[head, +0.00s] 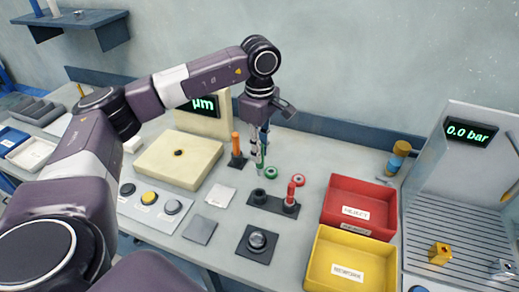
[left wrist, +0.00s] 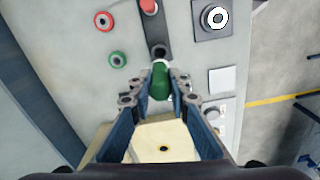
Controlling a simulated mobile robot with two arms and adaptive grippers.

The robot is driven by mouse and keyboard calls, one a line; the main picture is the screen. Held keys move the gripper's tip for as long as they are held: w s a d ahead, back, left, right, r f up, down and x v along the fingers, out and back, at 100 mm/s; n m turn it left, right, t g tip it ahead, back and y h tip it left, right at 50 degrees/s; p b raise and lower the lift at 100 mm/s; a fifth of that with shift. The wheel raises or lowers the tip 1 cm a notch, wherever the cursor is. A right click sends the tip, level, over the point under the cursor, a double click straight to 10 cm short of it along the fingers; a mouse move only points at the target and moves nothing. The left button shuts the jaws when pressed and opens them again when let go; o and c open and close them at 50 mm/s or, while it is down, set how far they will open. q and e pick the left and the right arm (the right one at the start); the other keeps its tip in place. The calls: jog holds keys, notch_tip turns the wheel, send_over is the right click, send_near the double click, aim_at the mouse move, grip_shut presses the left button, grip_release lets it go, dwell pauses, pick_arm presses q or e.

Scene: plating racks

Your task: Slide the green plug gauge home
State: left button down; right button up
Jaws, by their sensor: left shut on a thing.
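The green plug gauge (head: 259,161) is upright between the fingers of my left gripper (head: 259,149), which is shut on it. The gauge hangs over the rack, above and near the empty left socket (head: 258,194). In the left wrist view the green gauge (left wrist: 161,84) sits between the two blue-sided fingers, and its pale end points toward the dark socket (left wrist: 159,51). The exact gap to the socket is hard to judge. A red plug gauge (head: 291,193) stands in the rack's right socket. My right gripper is not in view.
A green ring (head: 270,172) and a red ring (head: 298,180) lie behind the rack. An orange-handled tool (head: 236,146) stands to the left. Red (head: 360,190) and yellow (head: 318,283) bins stand to the right, and a cream block (head: 163,158) to the left.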

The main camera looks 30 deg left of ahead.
aim_at(259, 174)
pick_arm(q)
jog(key=shift+a+f+b, duration=0.2)
jog(key=shift+f+b, duration=0.6)
jog(key=shift+f, duration=0.15)
jog(key=shift+f+b, duration=0.3)
jog(key=shift+f, duration=0.05)
notch_tip(259, 174, down, 6)
jog(key=b, duration=0.4)
jog(key=shift+r, duration=0.1)
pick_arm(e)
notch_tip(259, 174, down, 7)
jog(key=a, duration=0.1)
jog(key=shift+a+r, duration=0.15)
pick_arm(q)
jog(key=shift+f+b, duration=0.5)
jog(key=shift+b, duration=0.1)
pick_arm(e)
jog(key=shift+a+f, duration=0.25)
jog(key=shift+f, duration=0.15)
pick_arm(q)
jog(key=shift+f+b, duration=1.05)
jog(key=shift+f, duration=0.3)
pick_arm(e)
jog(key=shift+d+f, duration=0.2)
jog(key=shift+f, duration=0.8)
pick_arm(q)
jog(key=c, duration=1.7)
grip_release()
jog(key=shift+c, duration=0.2)
